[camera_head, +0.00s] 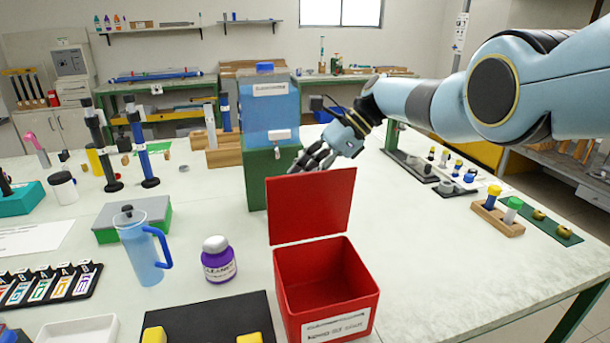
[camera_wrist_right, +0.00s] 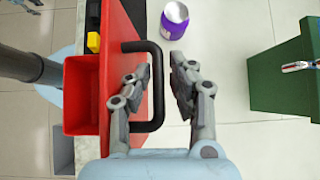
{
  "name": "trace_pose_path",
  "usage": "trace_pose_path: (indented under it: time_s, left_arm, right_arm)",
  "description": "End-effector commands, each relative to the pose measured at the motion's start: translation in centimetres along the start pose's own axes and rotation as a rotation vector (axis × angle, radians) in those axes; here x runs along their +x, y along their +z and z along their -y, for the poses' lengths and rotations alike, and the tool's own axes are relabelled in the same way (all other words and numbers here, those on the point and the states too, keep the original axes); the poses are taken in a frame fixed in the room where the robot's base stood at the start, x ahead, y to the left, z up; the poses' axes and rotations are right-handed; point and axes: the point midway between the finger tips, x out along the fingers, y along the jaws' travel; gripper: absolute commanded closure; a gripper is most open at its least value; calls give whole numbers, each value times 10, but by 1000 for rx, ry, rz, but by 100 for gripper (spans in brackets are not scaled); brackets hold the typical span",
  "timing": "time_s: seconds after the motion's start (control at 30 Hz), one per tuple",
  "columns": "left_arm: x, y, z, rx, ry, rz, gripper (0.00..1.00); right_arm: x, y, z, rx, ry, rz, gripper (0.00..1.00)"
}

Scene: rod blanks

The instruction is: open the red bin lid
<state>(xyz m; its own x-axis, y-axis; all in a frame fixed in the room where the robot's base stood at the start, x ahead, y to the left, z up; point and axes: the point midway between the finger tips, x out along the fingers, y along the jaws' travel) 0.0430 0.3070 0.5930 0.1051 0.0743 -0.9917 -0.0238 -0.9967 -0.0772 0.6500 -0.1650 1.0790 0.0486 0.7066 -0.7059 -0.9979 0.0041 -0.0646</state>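The red bin (camera_head: 325,280) stands near the table's front edge with a white label on its front. Its red lid (camera_head: 311,206) stands upright at the back of the bin, so the bin is open and looks empty. In the right wrist view the lid (camera_wrist_right: 128,35) carries a black handle (camera_wrist_right: 157,95) on its outer face. My right gripper (camera_head: 312,158) is behind the lid's upper edge. In the right wrist view its fingers (camera_wrist_right: 160,75) are apart, one on each side of the handle's bar; contact with it cannot be told. My left gripper is out of view.
A green stand with a blue tank (camera_head: 270,105) is close behind the lid. A purple bottle (camera_head: 218,260) and a blue jug (camera_head: 143,245) stand left of the bin. A dark mat (camera_head: 210,320) lies beside it.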

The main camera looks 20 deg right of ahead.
Motion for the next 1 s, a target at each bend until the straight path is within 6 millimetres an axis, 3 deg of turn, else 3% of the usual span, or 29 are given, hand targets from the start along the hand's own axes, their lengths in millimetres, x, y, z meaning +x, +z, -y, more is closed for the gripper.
trace_pose_path:
  time_s: [0.27, 0.37, 0.7, 1.0]
  left_arm:
    - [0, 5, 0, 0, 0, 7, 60]
    - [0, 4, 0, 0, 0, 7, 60]
    - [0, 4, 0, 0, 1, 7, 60]
    - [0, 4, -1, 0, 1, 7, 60]
  right_arm:
    - [-7, -1, 0, 1, -1, 0, 79]
    - [-21, -1, 0, -1, -2, -1, 79]
    - [-96, -1, 0, 1, -2, -1, 79]
    - [-120, -1, 0, 1, 0, 1, 79]
